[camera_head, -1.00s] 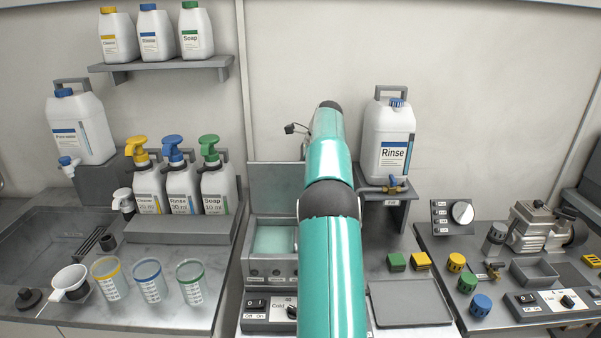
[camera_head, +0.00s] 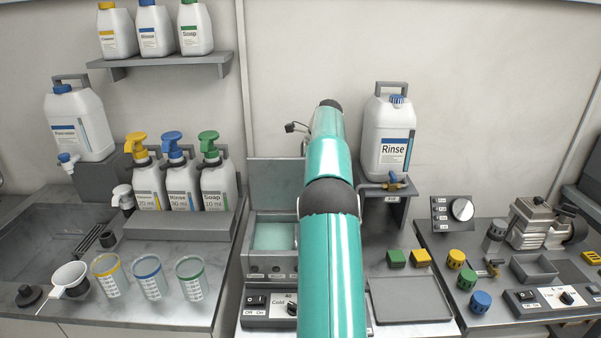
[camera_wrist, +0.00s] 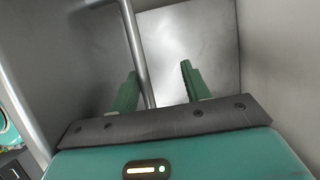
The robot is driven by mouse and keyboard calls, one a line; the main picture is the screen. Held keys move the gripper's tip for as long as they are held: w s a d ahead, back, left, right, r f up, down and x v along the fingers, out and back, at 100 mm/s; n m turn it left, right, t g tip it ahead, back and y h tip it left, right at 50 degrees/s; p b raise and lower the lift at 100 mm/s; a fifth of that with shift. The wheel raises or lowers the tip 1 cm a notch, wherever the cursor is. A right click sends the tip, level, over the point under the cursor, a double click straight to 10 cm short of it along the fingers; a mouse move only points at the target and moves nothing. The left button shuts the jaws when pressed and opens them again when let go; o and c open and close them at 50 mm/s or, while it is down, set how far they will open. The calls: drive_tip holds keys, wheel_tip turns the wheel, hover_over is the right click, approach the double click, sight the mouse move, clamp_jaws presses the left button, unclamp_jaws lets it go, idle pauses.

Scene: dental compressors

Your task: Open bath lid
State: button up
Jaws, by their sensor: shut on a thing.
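The bath (camera_head: 271,268) stands open left of my arm, with pale green liquid inside. Its grey lid (camera_head: 276,185) stands upright at the back of the bath, partly hidden by my arm. In the head view my gripper is hidden behind my arm. In the wrist view my gripper (camera_wrist: 160,90) has its green fingers on either side of a thin metal bar (camera_wrist: 136,45), which looks like the lid's handle. The bar runs close along the left finger; its contact with the right finger is not visible.
A Rinse canister (camera_head: 388,140) stands on a raised shelf right of my arm. Soap, Rinse and Cleaner pump bottles (camera_head: 217,186) stand to the left. A bath control panel (camera_head: 268,308) is in front. A flat grey tray (camera_head: 410,300) lies at right.

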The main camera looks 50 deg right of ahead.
drive_tip(key=v, duration=0.7)
drive_tip(key=shift+s, duration=0.1)
idle(0.4)
